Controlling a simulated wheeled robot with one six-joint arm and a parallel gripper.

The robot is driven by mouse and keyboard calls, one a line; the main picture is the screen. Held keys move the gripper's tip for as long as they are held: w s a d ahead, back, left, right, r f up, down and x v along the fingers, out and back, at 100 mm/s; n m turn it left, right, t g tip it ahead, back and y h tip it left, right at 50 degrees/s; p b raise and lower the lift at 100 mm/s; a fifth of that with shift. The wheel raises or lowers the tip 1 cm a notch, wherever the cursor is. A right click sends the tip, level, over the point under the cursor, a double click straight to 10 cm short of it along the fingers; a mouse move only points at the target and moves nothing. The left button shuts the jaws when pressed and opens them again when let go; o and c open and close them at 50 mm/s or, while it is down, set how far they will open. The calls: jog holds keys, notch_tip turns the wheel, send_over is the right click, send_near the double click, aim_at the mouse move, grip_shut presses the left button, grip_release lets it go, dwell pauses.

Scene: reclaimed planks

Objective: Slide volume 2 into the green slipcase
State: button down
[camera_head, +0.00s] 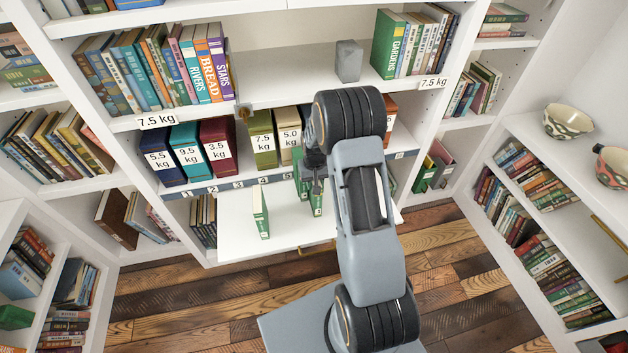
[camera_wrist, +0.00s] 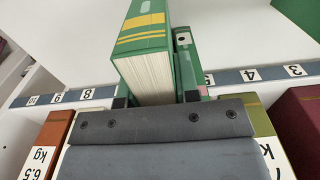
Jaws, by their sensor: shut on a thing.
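My gripper (camera_head: 314,182) points down over the pulled-out white shelf, shut on a green book (camera_wrist: 146,50). In the wrist view the book has yellow bands and cream page edges facing the camera. In the head view its lower part (camera_head: 316,204) shows below the gripper. A narrower green upright piece (camera_wrist: 188,55) with a pale label and dark dot stands close beside it; I cannot tell if they touch. Another slim green upright piece (camera_head: 260,213) stands apart to the left on the white shelf. No volume number is readable, and I cannot tell which piece is the slipcase.
Behind the white pull-out shelf (camera_head: 237,240) runs a numbered strip (camera_head: 225,185). Above it stands a row of weight-labelled boxes, including blue (camera_head: 160,160), maroon (camera_head: 218,145) and olive (camera_head: 262,137). The shelf is clear between the left green piece and the gripper.

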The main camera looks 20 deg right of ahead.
jog(key=shift+s+a, duration=0.2)
jog(key=shift+s, duration=0.7)
jog(key=shift+s+a, duration=0.15)
jog(key=shift+s, duration=0.7)
dwell(1.2)
jog(key=shift+w+d+b, duration=0.1)
jog(key=shift+w+b, duration=0.2)
jog(key=shift+w, duration=0.65)
jog(key=shift+w+d, duration=0.2)
jog(key=shift+w, duration=0.45)
jog(key=shift+w+d, duration=0.15)
jog(key=shift+w, duration=0.5)
jog(key=c, duration=0.8)
grip_release()
jog(key=shift+r, duration=0.1)
jog(key=shift+b, duration=0.3)
notch_tip(320, 180, up, 14)
jog(key=shift+f, duration=0.1)
